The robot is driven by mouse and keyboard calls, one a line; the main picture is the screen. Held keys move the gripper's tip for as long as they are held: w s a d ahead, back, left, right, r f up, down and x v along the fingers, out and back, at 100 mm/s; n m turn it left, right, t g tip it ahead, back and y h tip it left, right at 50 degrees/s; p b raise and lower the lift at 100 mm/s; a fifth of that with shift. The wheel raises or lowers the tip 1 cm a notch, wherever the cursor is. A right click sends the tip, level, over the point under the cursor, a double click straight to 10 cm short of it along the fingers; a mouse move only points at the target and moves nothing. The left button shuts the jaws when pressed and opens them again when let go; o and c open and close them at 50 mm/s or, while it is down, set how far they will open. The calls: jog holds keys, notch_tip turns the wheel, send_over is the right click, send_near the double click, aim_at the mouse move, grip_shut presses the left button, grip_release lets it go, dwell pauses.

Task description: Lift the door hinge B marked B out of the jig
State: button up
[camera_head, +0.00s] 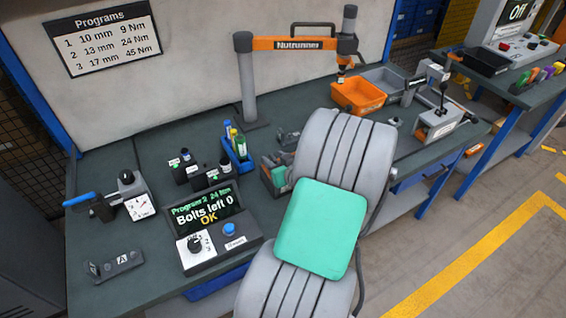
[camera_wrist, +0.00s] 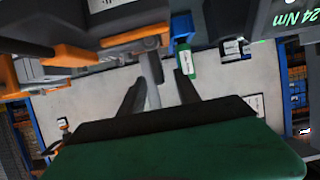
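I cannot make out a hinge marked B in either view; my arm covers the middle of the bench in the head view. A dark flat piece marked A (camera_head: 115,265) lies at the bench's front left. My gripper (camera_wrist: 160,78) shows in the wrist view as two dark fingers spread apart, with nothing seen between them but the background. It is hidden behind my arm in the head view. No jig holding a B part can be identified.
Floor is open at right.

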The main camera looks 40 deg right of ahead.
grip_shut()
dwell(0.3)
dwell(1.1)
